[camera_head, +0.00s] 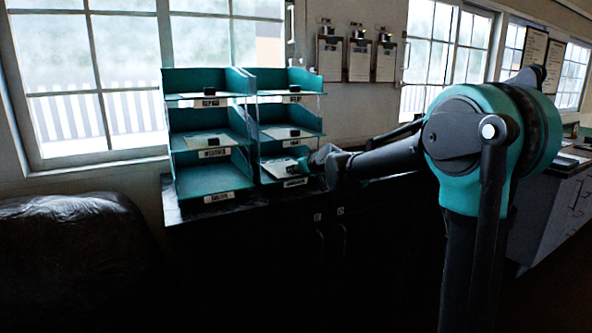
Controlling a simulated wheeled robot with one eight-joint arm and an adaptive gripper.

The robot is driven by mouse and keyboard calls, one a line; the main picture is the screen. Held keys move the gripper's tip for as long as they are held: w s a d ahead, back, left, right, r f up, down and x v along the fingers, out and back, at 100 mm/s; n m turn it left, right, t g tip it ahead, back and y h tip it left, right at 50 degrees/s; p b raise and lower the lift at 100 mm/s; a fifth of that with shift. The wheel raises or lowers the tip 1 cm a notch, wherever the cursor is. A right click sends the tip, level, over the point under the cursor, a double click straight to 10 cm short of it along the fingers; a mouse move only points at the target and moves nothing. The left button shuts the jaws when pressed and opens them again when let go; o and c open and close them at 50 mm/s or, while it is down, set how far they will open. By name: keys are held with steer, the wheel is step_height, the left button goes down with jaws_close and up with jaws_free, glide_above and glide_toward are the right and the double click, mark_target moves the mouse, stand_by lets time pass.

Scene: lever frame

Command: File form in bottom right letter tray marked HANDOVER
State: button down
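Two teal letter tray stacks stand side by side on a dark cabinet. The bottom right tray (268,179) has a white label (295,182) on its front edge, too small to read for certain. A pale sheet, which looks like the form (280,168), lies in or over this tray, its right end close to my gripper. My gripper (311,164) is at the tray's right front, with my arm reaching in from the right. The fingers are small and dark, so I cannot tell whether they touch or hold the sheet.
The upper and middle trays hold pale papers with small dark objects on them. The bottom left tray (210,178) looks empty. Several clipboards (358,58) hang on the wall behind. A black covered bulk (75,240) stands at the left. The dark cabinet top (185,212) carries the stacks.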

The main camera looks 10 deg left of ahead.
steer(key=shift+f, duration=0.5)
steer(key=c, duration=1.1)
jaws_free()
